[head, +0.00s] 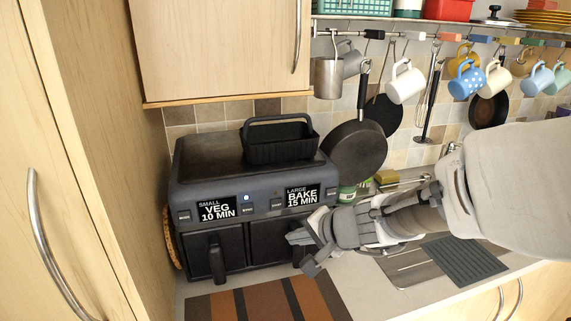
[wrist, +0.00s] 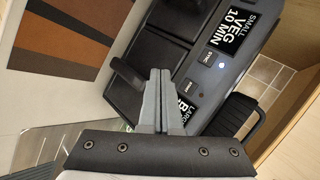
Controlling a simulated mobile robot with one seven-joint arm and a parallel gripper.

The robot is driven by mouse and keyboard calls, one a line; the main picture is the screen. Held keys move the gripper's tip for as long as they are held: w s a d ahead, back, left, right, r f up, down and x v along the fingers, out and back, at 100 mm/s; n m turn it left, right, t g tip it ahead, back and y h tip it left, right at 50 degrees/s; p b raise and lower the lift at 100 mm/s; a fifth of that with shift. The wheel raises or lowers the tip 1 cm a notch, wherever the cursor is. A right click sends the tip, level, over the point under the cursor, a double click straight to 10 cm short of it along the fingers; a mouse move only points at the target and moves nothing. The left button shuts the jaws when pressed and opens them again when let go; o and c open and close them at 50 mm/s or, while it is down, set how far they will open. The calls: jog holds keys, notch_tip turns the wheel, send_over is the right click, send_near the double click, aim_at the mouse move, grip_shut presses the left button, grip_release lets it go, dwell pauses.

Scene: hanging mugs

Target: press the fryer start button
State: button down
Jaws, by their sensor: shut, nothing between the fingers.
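The dark two-drawer fryer (head: 225,185) stands on the counter at centre left in the head view. Its front panel has a small lit round button (head: 246,198) between the VEG 10 MIN display (head: 216,210) and the BAKE 15 MIN display (head: 302,196). The lit button also shows in the wrist view (wrist: 222,65), right of my fingers. My gripper (head: 292,238) is shut and empty, in front of the right drawer, below the panel. In the wrist view my fingertips (wrist: 160,73) partly cover the fryer front.
A black basket (head: 280,148) sits on the fryer top. A wooden cabinet (head: 85,180) stands close on the left, and an upper cabinet (head: 220,45) hangs above. A striped mat (head: 265,303) lies in front. Pans and several mugs hang at the right.

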dwell(0.3)
jog(key=p, duration=0.2)
send_near(275, 210)
jog(key=shift+s+f+x, duration=0.15)
jog(key=shift+x, duration=0.7)
jog(key=shift+s+f+x, duration=0.1)
jog(key=shift+s+x, duration=0.05)
jog(key=shift+x, duration=0.7)
jog(key=shift+s+f+x, duration=0.15)
jog(key=shift+x, duration=0.75)
jog(key=shift+w, duration=0.15)
jog(key=shift+w+a, duration=0.1)
jog(key=shift+w, duration=0.15)
jog(key=shift+w+a, duration=0.1)
jog(key=shift+w, duration=0.25)
jog(key=shift+s+b, duration=0.15)
jog(key=shift+b, duration=0.15)
dwell(0.4)
jog(key=shift+s+d+b, duration=0.2)
jog(key=shift+s+b, duration=0.1)
jog(key=shift+s, duration=0.3)
